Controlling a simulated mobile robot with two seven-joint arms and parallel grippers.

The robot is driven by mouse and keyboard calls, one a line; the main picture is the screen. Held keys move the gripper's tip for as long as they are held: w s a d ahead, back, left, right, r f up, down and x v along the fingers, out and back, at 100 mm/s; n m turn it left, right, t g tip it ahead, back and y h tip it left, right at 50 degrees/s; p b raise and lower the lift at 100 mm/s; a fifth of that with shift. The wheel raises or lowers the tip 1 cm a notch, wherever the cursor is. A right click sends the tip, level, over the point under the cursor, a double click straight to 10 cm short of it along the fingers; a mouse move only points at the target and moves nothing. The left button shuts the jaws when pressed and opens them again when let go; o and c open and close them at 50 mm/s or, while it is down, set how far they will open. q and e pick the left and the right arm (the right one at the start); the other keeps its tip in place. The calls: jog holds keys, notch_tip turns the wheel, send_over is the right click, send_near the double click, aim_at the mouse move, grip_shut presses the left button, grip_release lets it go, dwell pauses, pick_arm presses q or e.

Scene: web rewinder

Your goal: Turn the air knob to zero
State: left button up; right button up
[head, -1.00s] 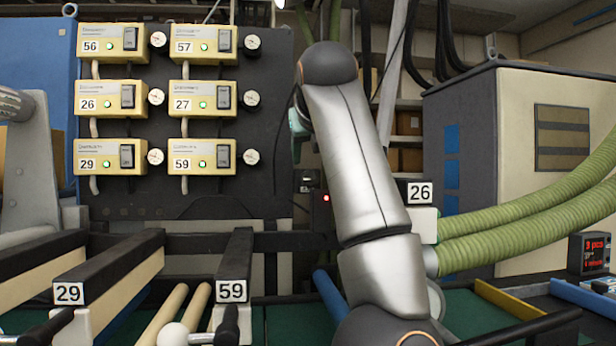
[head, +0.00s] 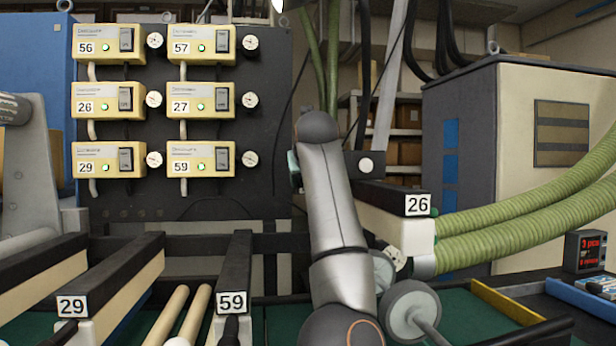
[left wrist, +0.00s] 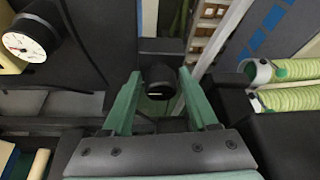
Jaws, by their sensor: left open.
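A black round knob (left wrist: 158,82) with a short white mark on its face shows in the left wrist view, between the two green fingers of my left gripper (left wrist: 159,73). The mark looks roughly level in that picture. My left gripper is open, with a finger on either side of the knob and a gap on both sides; I cannot tell how far ahead the knob is. In the head view my arm covers the knob and most of the gripper. My right gripper is in neither view.
A white-faced gauge (left wrist: 27,41) is at the upper left of the wrist view. The head view shows a panel of numbered yellow boxes (head: 203,100), a black-topped bar labelled 26 (head: 395,198), green hoses (head: 530,210) and a small red display (head: 585,252).

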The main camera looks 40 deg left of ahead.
pick_arm(q)
grip_shut()
dwell(0.4)
jog(key=shift+s+f+n+t+h+b, duration=0.1)
jog(key=shift+n+t+h+b, duration=0.3)
jog(key=shift+n+t+b, duration=0.45)
jog(key=shift+a+f+n+t+h+b, duration=0.1)
jog(key=shift+n+t+h+b, duration=0.35)
jog(key=shift+n, duration=0.7)
jog(key=shift+s+f+n+t+b, duration=0.1)
jog(key=shift+n+t+b, duration=0.7)
jog(key=shift+n+b, duration=0.45)
jog(key=shift+n+t+b, duration=0.4)
jog(key=shift+n+b, duration=0.35)
jog(key=shift+n, duration=0.2)
